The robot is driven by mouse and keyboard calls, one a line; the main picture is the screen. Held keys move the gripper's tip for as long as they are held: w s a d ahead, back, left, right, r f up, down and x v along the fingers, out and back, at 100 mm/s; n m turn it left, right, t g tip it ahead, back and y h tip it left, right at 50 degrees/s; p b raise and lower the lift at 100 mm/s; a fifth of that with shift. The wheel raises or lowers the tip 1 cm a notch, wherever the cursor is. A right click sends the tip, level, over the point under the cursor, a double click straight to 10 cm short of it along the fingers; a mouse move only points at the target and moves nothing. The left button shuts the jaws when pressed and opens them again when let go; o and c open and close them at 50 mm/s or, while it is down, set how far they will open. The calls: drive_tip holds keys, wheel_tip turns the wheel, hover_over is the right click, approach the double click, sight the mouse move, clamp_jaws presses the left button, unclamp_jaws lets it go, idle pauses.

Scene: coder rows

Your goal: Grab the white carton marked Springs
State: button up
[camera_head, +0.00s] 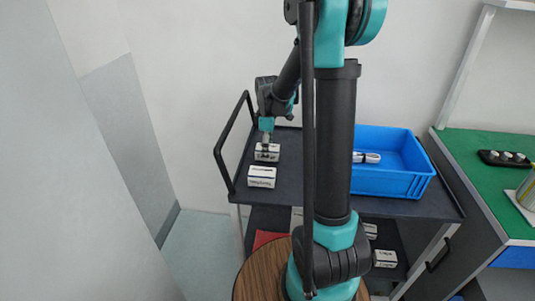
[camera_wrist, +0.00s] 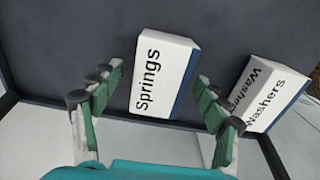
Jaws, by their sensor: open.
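The white carton marked Springs (camera_wrist: 163,72) lies on the dark trolley top, with a blue edge along its right side in the wrist view. My gripper (camera_wrist: 160,78) is open, one finger on each side of the carton's near part, with gaps visible on both sides. It holds nothing. In the head view my gripper (camera_head: 266,139) is right over the farther of two white cartons, which appears to be the Springs carton (camera_head: 267,154); labels there are too small to read.
A white carton marked Washers (camera_wrist: 268,92) lies tilted to the right in the wrist view. A blue bin (camera_head: 390,189) stands at the trolley's right, with small white items inside. A black rail handle (camera_head: 219,160) borders the trolley's left. More cartons (camera_head: 385,259) sit on the lower shelf.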

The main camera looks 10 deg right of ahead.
drive_tip(key=shift+f, duration=0.55)
drive_tip(key=c, duration=1.3)
drive_tip(key=shift+c, duration=0.4)
drive_tip(key=shift+r, duration=0.15)
